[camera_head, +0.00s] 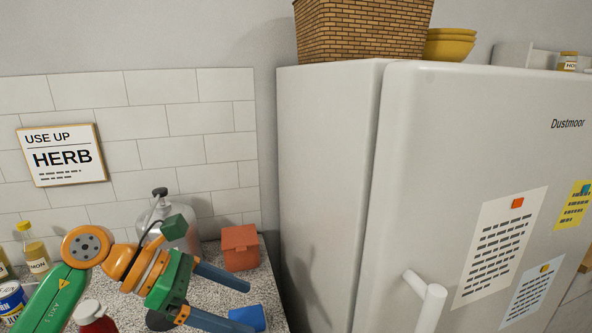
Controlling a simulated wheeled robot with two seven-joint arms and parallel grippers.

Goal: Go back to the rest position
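My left arm comes in from the lower left, green and orange. Its gripper (244,306) has two grey-blue fingers spread apart, pointing right over the counter, and nothing shows held between them. A small blue object (249,316) lies close to the lower fingertip; I cannot tell whether they touch. My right gripper is not in view.
The speckled counter (272,301) holds an orange-red box (240,247), a grey dispenser (176,226), a yellow-capped bottle (34,250), a blue can (11,298) and a red jar (94,321). A large white fridge (335,160) stands right, carrying a basket (362,30) and yellow bowls (449,46).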

